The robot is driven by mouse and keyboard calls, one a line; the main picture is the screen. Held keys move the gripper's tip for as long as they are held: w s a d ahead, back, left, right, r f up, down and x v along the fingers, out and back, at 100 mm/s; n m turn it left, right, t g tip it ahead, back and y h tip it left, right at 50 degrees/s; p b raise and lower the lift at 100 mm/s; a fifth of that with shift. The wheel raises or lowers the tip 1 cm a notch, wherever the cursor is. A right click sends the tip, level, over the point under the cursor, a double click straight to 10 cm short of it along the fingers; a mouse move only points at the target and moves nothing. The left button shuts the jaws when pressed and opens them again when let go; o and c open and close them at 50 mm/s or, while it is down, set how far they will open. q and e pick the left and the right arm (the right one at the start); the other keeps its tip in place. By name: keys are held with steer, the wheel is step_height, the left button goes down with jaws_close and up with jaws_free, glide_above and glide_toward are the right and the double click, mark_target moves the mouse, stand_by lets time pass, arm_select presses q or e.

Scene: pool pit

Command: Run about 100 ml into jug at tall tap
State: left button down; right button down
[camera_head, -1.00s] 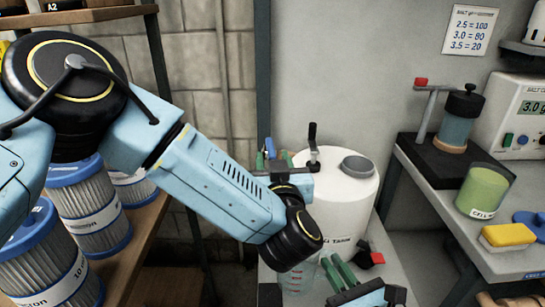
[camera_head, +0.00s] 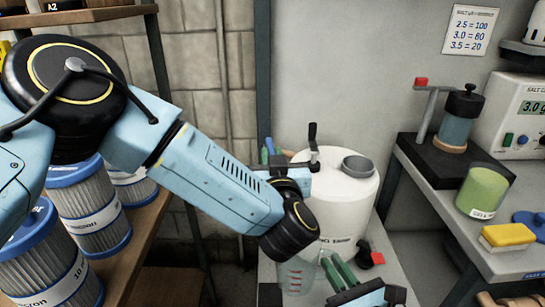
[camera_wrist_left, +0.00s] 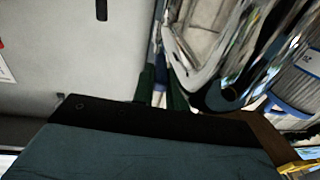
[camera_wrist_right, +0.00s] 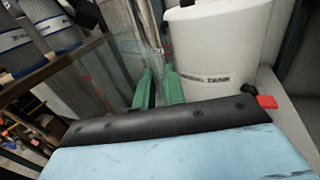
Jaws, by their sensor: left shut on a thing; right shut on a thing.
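The jug (camera_head: 296,275) is clear, with markings, below my left wrist; part of it is hidden. It also shows in the right wrist view (camera_wrist_right: 108,80). My right gripper (camera_head: 338,268) has green fingers and is shut at the jug's right side, apparently on its handle. A tap with a black lever (camera_head: 312,135) stands by the white tank's top. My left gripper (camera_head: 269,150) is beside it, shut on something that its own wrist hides. In the left wrist view a shiny metal surface (camera_wrist_left: 210,45) is close beside the green fingers (camera_wrist_left: 162,85). No water level is readable.
The white tank (camera_head: 345,205) has a grey cap and a red-and-black fitting (camera_head: 371,257) low on its right. Filter cartridges (camera_head: 85,210) fill the left shelf. The right bench holds a green cup (camera_head: 483,190), a yellow sponge (camera_head: 507,237) and a salt meter (camera_head: 515,115).

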arm_select(q)
steer(key=shift+w+d+r+n+g+y, duration=0.15)
steer(key=shift+d+n+g+y, duration=0.4)
steer(key=shift+n+y, duration=0.6)
steer(key=shift+w+d+f+n+g+y, duration=0.1)
steer(key=shift+w+d+n+g+y, duration=0.35)
steer(key=shift+y, duration=1.15)
steer(key=shift+d+r+n+g+y, duration=0.1)
steer(key=shift+d+n+g+y, duration=0.45)
steer(key=shift+n+y, duration=0.75)
steer(key=shift+d+y, duration=0.1)
steer(key=shift+y, duration=0.15)
steer(key=c, duration=1.4)
jaws_free()
step_height(320, 180, up, 10)
